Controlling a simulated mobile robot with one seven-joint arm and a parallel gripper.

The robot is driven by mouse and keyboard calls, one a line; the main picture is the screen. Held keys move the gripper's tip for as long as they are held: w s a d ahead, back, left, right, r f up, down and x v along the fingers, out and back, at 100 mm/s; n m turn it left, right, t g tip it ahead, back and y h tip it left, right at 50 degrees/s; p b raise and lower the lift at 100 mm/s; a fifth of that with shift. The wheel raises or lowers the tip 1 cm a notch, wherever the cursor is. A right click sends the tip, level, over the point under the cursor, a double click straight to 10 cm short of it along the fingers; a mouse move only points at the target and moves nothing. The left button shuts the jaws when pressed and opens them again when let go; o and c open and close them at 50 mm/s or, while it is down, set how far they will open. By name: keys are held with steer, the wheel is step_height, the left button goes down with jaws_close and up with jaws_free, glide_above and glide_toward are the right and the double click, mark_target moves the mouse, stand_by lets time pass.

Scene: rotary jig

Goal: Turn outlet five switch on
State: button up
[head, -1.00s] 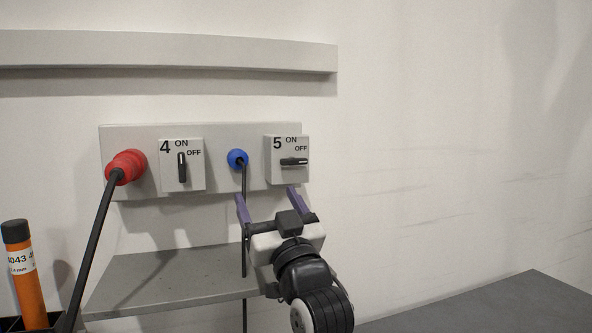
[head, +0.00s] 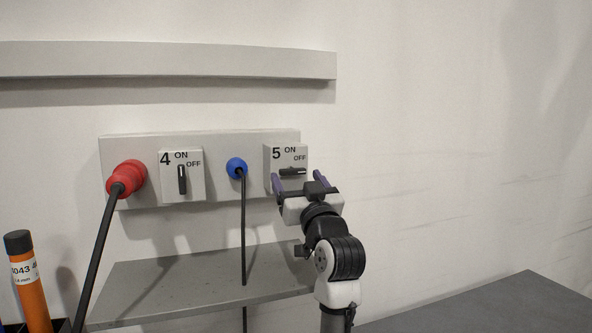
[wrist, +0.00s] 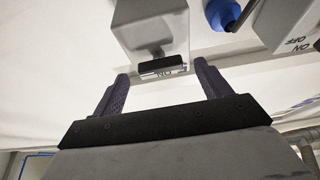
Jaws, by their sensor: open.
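The outlet five switch is a grey box (head: 272,158) marked 5 with ON and OFF. Its black knob (head: 292,171) lies horizontal, on the OFF side. My gripper (head: 298,177) is open and empty just in front of the lower part of this box, one purple finger to each side of the knob. In the wrist view the box (wrist: 150,22) appears upside down at the top. The dark knob (wrist: 160,63) shows between the open fingertips of my gripper (wrist: 162,70). I cannot tell whether the fingers touch the box.
On the same panel (head: 222,140), switch four (head: 192,190) has a vertical knob. A blue plug (head: 236,167) with a hanging cable is left of switch five, and a red plug (head: 127,178) is further left. A grey shelf (head: 180,285) lies below. The wall at right is clear.

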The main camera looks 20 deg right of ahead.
steer(key=shift+x, duration=0.85)
steer(key=shift+c, duration=0.5)
steer(key=c, duration=0.9)
